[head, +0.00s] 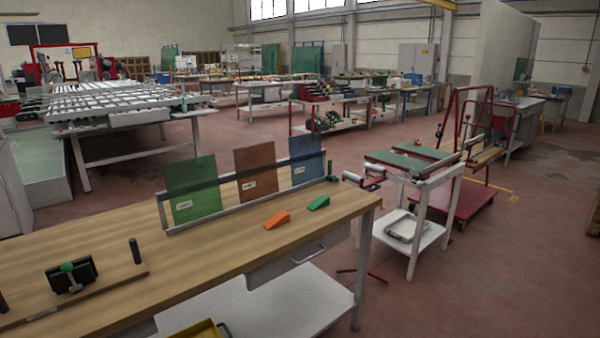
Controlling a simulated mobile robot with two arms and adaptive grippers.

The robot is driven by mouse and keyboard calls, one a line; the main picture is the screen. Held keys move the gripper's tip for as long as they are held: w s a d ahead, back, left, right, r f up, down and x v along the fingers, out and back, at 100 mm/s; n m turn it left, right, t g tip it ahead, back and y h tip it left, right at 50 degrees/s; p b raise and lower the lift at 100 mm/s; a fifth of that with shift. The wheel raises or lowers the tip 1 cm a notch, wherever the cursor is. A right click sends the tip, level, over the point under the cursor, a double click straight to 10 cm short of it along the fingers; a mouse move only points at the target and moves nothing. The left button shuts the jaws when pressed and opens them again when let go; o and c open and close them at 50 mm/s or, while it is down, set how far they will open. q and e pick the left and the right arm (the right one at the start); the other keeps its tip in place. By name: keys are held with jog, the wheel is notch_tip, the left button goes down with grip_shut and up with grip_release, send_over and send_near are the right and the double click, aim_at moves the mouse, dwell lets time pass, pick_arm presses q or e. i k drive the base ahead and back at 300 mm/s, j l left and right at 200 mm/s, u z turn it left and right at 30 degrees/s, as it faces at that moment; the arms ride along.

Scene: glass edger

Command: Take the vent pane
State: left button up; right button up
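Three upright panes stand in a grey rack (230,209) on the wooden workbench (120,255): a green pane (193,180) at the left, a brown pane (255,168) in the middle and a blue pane (307,150) at the right. I cannot tell which one is the vent pane. Neither of my grippers is in view.
An orange wedge-shaped object (277,220) and a green one (319,203) lie in front of the rack. A dark device with a green knob (70,275) sits at the bench's left. A white cart (414,180) stands to the right. Reddish floor (480,280) is open at front right.

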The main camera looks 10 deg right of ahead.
aim_at(192, 185)
jog(key=i+l, duration=0.25)
jog(key=i, duration=0.2)
jog(key=i+l, duration=0.2)
jog(key=i, duration=0.3)
